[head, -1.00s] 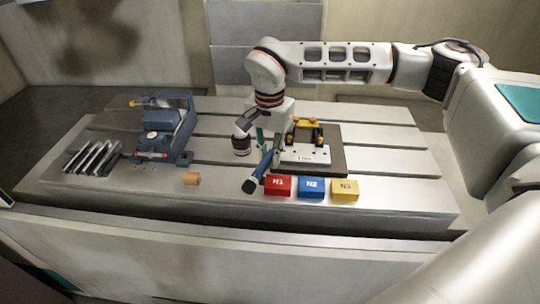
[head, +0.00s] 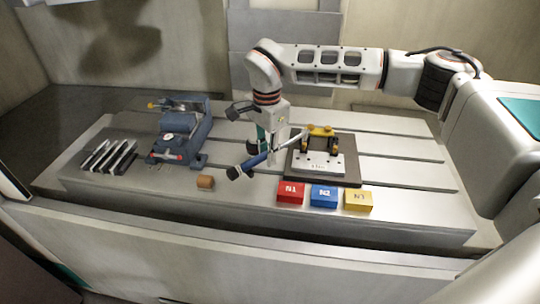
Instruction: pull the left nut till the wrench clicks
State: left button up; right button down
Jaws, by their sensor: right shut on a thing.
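My right gripper (head: 267,148) is shut on the torque wrench (head: 252,163). Its blue handle with a black end points to the lower left. The silver shaft runs up and right to the left side of the yellow-and-black clamp (head: 321,130) on the mould base. The wrench head looks to be at the clamp's left post, but I cannot tell whether it sits on the left nut; the nuts are too small to make out. A pale labelled block (head: 318,163) lies in front of the clamp on a dark plate (head: 351,160). My left gripper is not in view.
Red (head: 290,193), blue (head: 324,197) and yellow (head: 358,201) blocks stand along the front. A blue vise (head: 183,130), several metal bars (head: 108,156) and a small brown block (head: 205,182) are on the left. The slotted table (head: 240,205) is clear between brown and red blocks.

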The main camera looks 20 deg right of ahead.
jog(key=w, duration=0.1)
jog(key=w+m, duration=0.2)
jog(key=shift+a, duration=0.25)
jog(key=shift+s+d+n, duration=0.2)
jog(key=shift+s+n, duration=0.8)
jog(key=shift+s, duration=0.35)
jog(key=shift+s+d+n, duration=0.35)
jog(key=shift+s+n, duration=0.25)
jog(key=shift+s, duration=0.1)
jog(key=shift+s+d+n, duration=0.3)
jog(key=shift+s+n, duration=0.3)
jog(key=shift+s, duration=0.1)
jog(key=shift+s+d+n, duration=0.35)
jog(key=shift+s+n, duration=0.25)
jog(key=shift+s, duration=0.1)
jog(key=shift+s+d+n, duration=1.6)
jog(key=shift+s+n, duration=0.05)
jog(key=shift+n, duration=0.15)
jog(key=shift+w+a, duration=0.1)
jog(key=shift+a, duration=0.05)
